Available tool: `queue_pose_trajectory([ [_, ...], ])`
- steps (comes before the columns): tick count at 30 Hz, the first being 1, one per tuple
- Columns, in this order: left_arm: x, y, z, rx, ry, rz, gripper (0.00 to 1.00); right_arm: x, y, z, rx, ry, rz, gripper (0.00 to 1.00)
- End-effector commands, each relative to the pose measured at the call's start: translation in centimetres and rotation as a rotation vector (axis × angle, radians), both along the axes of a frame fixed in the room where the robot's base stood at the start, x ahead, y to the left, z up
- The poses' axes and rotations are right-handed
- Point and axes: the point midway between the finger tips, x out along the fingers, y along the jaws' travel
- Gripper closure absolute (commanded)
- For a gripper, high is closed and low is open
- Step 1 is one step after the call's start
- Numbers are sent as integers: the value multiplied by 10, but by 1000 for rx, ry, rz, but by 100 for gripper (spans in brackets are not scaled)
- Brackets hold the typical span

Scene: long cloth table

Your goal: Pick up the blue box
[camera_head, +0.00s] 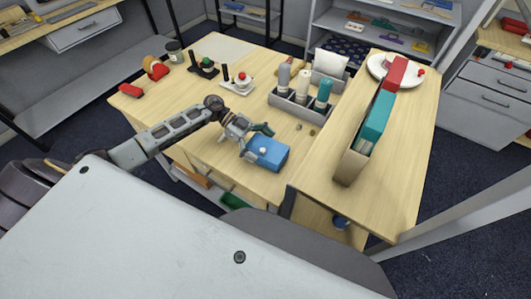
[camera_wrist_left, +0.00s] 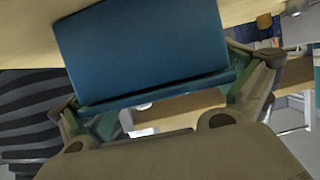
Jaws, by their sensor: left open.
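The blue box (camera_head: 269,153) lies on the light wooden table near its front edge in the head view. It fills the upper middle of the left wrist view (camera_wrist_left: 140,50). My left gripper (camera_head: 254,143) is at the box, with its fingers apart on either side of it. In the left wrist view the two fingers of the gripper (camera_wrist_left: 160,105) show below the left and right lower corners of the box. Whether the fingers touch the box I cannot tell. My right gripper is not in view.
A grey compartment tray (camera_head: 294,107) with several bottles stands behind the box. A tall organiser with a teal binder (camera_head: 375,122) stands to the right. A red block (camera_head: 131,90) and small joystick-like devices (camera_head: 238,83) are at the back left. The table around the box's left is fairly clear.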

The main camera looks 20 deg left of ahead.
Motion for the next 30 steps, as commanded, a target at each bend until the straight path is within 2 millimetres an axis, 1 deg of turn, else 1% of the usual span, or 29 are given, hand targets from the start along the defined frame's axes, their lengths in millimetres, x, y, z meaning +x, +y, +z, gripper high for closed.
queue_pose_trajectory([
  [11, -1, 0, -2, 0, 3, -1, 0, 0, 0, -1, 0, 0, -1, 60],
  [12, -1, 0, -2, 0, 3, -2, 1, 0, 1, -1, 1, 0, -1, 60],
  [22, -1, 0, -2, 0, 4, -1, 43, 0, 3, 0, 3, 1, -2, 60],
  [30, -1, 0, -2, 0, 3, -1, 44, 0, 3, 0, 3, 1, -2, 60],
])
